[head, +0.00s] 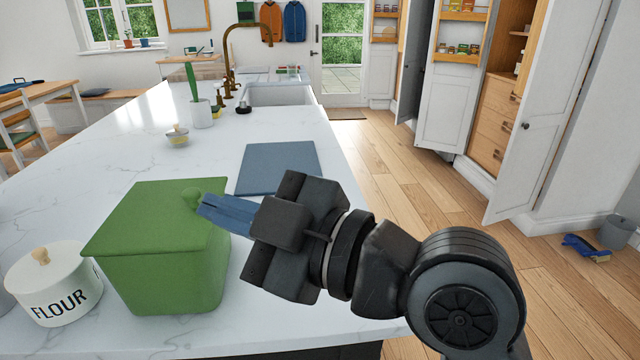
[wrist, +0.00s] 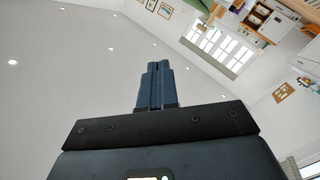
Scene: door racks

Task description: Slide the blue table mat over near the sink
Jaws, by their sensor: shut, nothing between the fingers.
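The blue table mat (head: 278,166) lies flat on the white island counter, behind my gripper in the head view. The sink (head: 280,95) is set into the counter farther back, with bare counter between it and the mat. My gripper (head: 203,203) is shut and empty, its blue fingers pointing left beside the knob of the green lidded box. It is nearer than the mat and covers part of its front edge. The wrist view shows my shut fingers (wrist: 156,66) against ceiling and wall; the mat is not in it.
The green box (head: 165,265) and a white FLOUR tin (head: 55,284) stand at the front left. A small lidded bowl (head: 177,136), a white utensil pot (head: 201,114) and a brass tap (head: 232,56) stand left of the mat and sink. Open cupboard doors are at right.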

